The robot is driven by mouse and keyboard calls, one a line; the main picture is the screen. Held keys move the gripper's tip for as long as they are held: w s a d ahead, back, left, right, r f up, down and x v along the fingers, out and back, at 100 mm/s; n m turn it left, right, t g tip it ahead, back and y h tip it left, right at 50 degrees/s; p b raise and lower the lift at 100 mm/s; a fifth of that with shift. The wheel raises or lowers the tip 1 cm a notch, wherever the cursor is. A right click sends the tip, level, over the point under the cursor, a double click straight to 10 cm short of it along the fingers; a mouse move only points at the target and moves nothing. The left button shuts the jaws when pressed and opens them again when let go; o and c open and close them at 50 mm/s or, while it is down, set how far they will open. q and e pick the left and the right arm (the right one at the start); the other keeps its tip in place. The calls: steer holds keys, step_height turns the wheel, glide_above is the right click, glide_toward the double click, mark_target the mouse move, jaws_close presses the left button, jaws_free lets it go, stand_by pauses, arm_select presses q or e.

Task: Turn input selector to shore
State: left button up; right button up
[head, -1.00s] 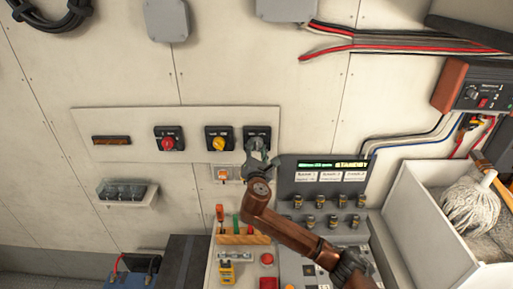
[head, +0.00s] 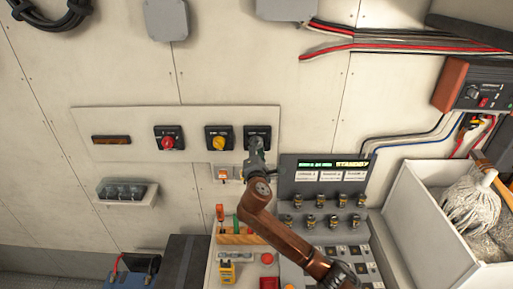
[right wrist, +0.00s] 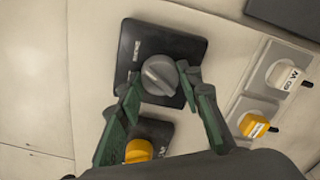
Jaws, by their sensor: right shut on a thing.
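The grey rotary knob (right wrist: 158,75) sits on a square black switch plate (right wrist: 137,42) in the right wrist view. In the head view, this switch (head: 257,131) is the rightmost on the pale wall panel, partly hidden by my right gripper (head: 256,150). In the right wrist view, the green fingers of my right gripper (right wrist: 158,82) stand on both sides of the knob, shut on it. The knob's ridge runs obliquely in that view. The plate's lettering is too small to read. My left gripper is out of view.
A yellow-knob switch (head: 218,139) and a red-knob switch (head: 168,139) are to the left on the panel. A console with a STANDBY display (head: 330,165) stands below right. A white bin with a mop (head: 470,205) is at the far right.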

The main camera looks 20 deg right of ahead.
steer(key=o, duration=1.2)
steer(key=shift+c, duration=0.2)
steer(key=v, duration=1.2)
